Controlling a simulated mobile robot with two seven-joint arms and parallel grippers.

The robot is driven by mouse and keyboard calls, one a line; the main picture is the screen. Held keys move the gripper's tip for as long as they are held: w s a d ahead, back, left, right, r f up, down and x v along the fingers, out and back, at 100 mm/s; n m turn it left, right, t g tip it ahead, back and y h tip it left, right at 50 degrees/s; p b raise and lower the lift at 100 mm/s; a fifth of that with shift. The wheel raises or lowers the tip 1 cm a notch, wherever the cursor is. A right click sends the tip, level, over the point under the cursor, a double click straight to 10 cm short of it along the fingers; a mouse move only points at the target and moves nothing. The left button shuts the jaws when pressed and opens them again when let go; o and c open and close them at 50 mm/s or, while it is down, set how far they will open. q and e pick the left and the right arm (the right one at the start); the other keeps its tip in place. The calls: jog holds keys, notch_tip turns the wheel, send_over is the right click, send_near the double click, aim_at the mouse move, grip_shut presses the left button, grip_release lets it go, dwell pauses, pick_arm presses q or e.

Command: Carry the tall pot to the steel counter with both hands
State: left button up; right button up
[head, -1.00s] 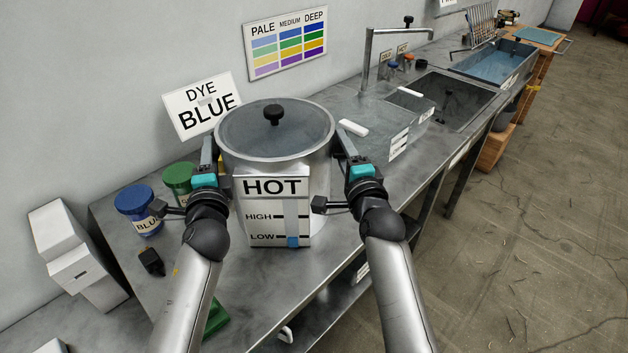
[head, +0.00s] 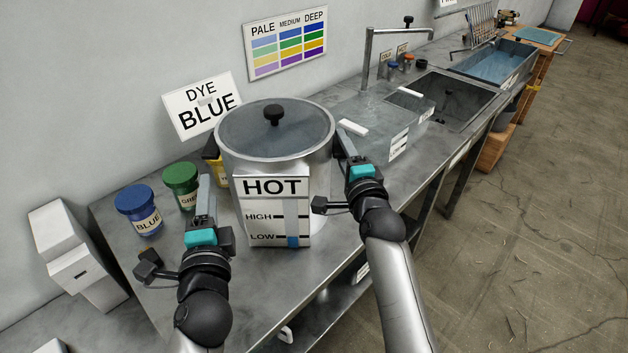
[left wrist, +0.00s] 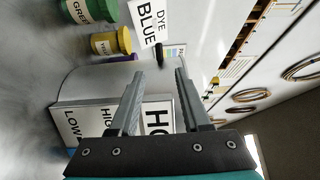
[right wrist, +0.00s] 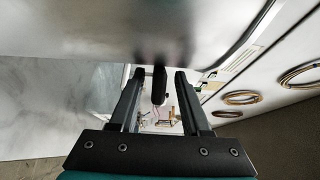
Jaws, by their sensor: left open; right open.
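The tall pot (head: 318,165) stands upright on the steel counter (head: 340,262), its grey lid (head: 255,128) on, with a black knob. A HOT sign with a level gauge (head: 272,212) covers its front. My left gripper (head: 206,185) is open and empty, in front of the pot and to its left, apart from it. In the left wrist view a dark side handle (left wrist: 160,50) shows beyond the fingertips. My right gripper (head: 343,142) is open at the pot's right side. In the right wrist view the other dark handle (right wrist: 159,84) lies between its fingers, not clamped.
Blue (head: 137,208) and green (head: 181,184) dye jars stand left of the pot, with a yellow jar (head: 213,160) partly hidden behind it. A DYE BLUE sign (head: 203,107) is behind. To the right are a clear bin (head: 380,130), a sink (head: 450,98) and a tap.

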jog(key=s+d, duration=0.1)
jog(key=s, duration=1.1)
jog(key=shift+d, duration=0.3)
